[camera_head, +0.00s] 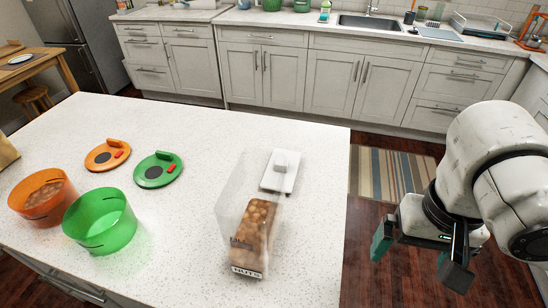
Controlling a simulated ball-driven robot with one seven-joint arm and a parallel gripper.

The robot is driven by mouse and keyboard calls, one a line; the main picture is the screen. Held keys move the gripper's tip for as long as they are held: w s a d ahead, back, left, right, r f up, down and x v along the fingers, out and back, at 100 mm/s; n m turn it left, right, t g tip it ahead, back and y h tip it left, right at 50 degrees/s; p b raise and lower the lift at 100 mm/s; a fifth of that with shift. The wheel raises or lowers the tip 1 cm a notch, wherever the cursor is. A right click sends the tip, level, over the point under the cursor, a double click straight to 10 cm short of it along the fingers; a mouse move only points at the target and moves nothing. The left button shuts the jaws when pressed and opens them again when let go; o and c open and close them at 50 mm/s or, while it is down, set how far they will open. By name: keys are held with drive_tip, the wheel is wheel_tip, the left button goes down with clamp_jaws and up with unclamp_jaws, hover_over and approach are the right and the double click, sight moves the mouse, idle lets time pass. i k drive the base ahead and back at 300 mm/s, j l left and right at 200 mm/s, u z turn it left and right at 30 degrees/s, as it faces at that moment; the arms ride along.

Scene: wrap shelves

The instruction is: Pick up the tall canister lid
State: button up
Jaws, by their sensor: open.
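The tall canister lid (281,170) is a white rectangular plate with a raised knob on top. It lies flat on the white countertop (130,263), just behind the tall clear canister (239,190), and part of it shows past the canister's upper edge. The canister is labelled as nuts and is partly filled with brown nuts. My gripper (419,262) hangs off the right side of the counter, over the wooden floor. Its dark fingers with teal pads are apart, with nothing between them. It is well to the right of the lid and not touching it.
An orange bowl (42,197) and a green bowl (100,220) stand at the counter's left. An orange lid (108,155) and a green lid (158,170) lie behind them. The counter's right edge (345,215) lies between lid and gripper. A striped rug (390,172) covers floor beyond.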

sight(295, 156)
drive_tip(key=i+j, duration=1)
